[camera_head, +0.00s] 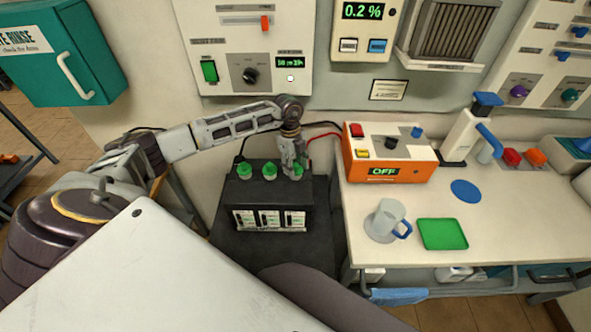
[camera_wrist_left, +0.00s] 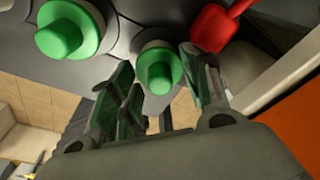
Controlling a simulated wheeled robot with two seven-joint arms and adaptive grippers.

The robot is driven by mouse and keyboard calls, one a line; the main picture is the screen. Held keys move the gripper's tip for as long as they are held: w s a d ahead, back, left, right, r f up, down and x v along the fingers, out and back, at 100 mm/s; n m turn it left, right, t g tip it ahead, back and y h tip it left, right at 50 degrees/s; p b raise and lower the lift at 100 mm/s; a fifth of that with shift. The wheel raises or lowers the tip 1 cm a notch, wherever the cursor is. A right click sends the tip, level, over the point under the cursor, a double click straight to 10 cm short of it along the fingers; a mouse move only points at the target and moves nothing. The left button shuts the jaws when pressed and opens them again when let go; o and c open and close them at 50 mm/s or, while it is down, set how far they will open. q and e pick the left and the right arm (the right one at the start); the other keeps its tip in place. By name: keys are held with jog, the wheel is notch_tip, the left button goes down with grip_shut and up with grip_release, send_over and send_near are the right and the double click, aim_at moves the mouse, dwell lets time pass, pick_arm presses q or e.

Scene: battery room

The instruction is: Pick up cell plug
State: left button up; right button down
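A black battery (camera_head: 271,203) stands on a dark stand, with green-topped cell plugs along its top. The left plug (camera_head: 245,170) and middle plug (camera_head: 269,170) are in clear view. The right plug (camera_head: 297,171) is partly hidden by my left gripper (camera_head: 295,166), which points down over it. In the left wrist view, that plug (camera_wrist_left: 158,72) sits between the two fingers of the left gripper (camera_wrist_left: 160,75), with a small gap at each side. The fingers are apart and not closed on it. Another plug (camera_wrist_left: 66,32) shows at upper left. My right gripper is not in view.
A red clamp or terminal (camera_wrist_left: 212,26) lies close beside the right finger. An orange charger (camera_head: 388,155) reading OFF stands on the white bench (camera_head: 480,200) to the right, with a jug (camera_head: 385,218) and green tray (camera_head: 442,234). Cables run behind the gripper.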

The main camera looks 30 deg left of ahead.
aim_at(295, 166)
pick_arm(q)
jog(key=shift+c, duration=0.8)
jog(key=shift+r, duration=0.1)
